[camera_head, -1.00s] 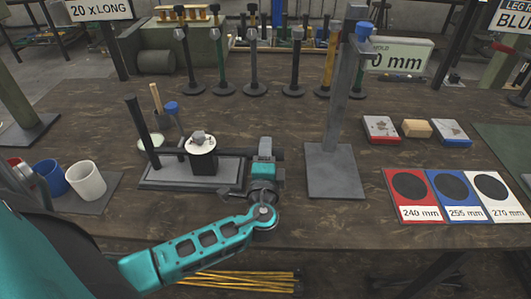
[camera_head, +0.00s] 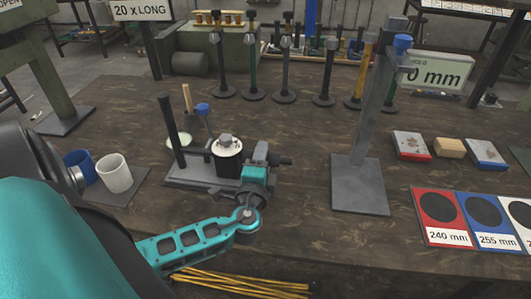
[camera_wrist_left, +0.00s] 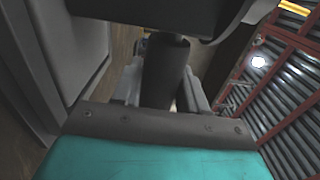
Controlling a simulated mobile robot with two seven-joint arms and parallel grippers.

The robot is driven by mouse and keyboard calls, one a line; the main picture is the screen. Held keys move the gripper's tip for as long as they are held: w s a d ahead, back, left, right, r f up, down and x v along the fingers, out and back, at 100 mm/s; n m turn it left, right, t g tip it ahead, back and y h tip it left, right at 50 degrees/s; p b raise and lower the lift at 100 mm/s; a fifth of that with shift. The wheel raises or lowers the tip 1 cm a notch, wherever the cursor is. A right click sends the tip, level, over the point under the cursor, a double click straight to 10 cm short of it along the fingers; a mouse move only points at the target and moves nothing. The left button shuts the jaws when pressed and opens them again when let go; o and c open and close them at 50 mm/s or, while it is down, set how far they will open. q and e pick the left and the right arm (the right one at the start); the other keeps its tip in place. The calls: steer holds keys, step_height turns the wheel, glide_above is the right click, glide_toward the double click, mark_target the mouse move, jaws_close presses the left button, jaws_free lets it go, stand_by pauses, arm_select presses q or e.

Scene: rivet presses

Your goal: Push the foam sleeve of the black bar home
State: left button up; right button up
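Where sleeve and bar meet is hidden behind the gripper. A black block with a white round top (camera_head: 227,146) stands on the fixture, just left of my gripper. My right gripper is out of view.
A dark upright post (camera_head: 171,133) rises at the fixture's left. A grey stand (camera_head: 368,130) stands to the right. White (camera_head: 115,176) and blue (camera_head: 80,165) cups stand at left. Several upright bars stand behind. Red (camera_head: 436,232) and blue (camera_head: 487,238) cards lie at right.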

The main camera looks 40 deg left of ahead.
arm_select(q)
steer(key=o, duration=0.4)
steer(key=shift+a, duration=0.1)
steer(key=shift+s+d+f, duration=0.1)
steer(key=shift+s+d, duration=0.25)
steer(key=shift+s, duration=0.15)
steer(key=b+v, duration=0.1)
steer(key=v, duration=1)
steer(key=shift+s+d, duration=0.1)
steer(key=shift+s, duration=0.3)
